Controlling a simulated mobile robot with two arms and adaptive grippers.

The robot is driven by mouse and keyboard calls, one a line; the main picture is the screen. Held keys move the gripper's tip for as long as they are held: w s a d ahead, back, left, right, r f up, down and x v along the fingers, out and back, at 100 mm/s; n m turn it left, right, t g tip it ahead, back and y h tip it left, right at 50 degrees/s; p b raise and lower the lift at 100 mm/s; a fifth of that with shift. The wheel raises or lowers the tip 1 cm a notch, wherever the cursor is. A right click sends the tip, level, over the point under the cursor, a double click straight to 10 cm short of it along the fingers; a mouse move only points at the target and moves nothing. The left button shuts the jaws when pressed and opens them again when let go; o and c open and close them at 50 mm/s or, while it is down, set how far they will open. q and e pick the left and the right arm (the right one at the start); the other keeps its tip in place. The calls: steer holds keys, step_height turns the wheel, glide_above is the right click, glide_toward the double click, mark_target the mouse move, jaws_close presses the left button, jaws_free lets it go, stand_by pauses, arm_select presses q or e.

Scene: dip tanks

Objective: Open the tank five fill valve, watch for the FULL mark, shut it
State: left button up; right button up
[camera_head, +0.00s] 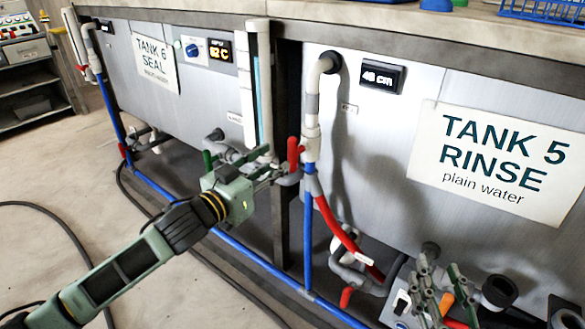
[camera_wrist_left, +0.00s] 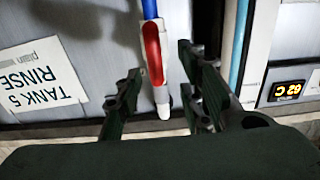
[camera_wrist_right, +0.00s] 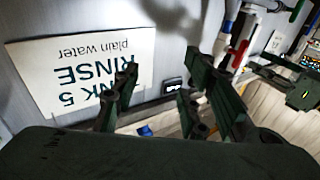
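Tank 5 (camera_head: 385,170) carries the sign TANK 5 RINSE (camera_head: 500,160) and a small dark display (camera_head: 381,76) that seems to read 48 CM. The red fill-valve handle (camera_head: 293,154) stands upright on the pipe at the tank's left edge. My left gripper (camera_head: 272,168) is open just left of this handle. In the left wrist view the red handle (camera_wrist_left: 153,52) appears between the spread fingers, with no clear contact. My right gripper (camera_head: 432,290) is open and empty low before tank 5; its fingers also show apart in the right wrist view (camera_wrist_right: 158,85). I see no FULL mark.
Tank 6 (camera_head: 110,60) stands at the left, with a display (camera_head: 219,50) and a vertical gauge tube (camera_head: 262,90) near its right edge. A red hose (camera_head: 335,222) and another red handle (camera_head: 346,297) are low by tank 5. Cables lie on the floor.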

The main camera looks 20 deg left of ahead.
mark_target(290, 152)
arm_select(q)
steer(key=x, duration=0.4)
steer(key=b+x, duration=0.1)
steer(key=x, duration=0.1)
steer(key=shift+s+d+r, duration=0.1)
steer(key=shift+d+r, duration=0.3)
steer(key=shift+x, duration=0.75)
arm_select(e)
step_height(290, 152, up, 8)
steer(key=s+t+y, duration=0.1)
steer(key=t, duration=0.3)
steer(key=shift+s+a+f+y, duration=0.2)
steer(key=shift+s+f+y, duration=0.1)
steer(key=shift+s, duration=0.1)
arm_select(q)
jaws_close()
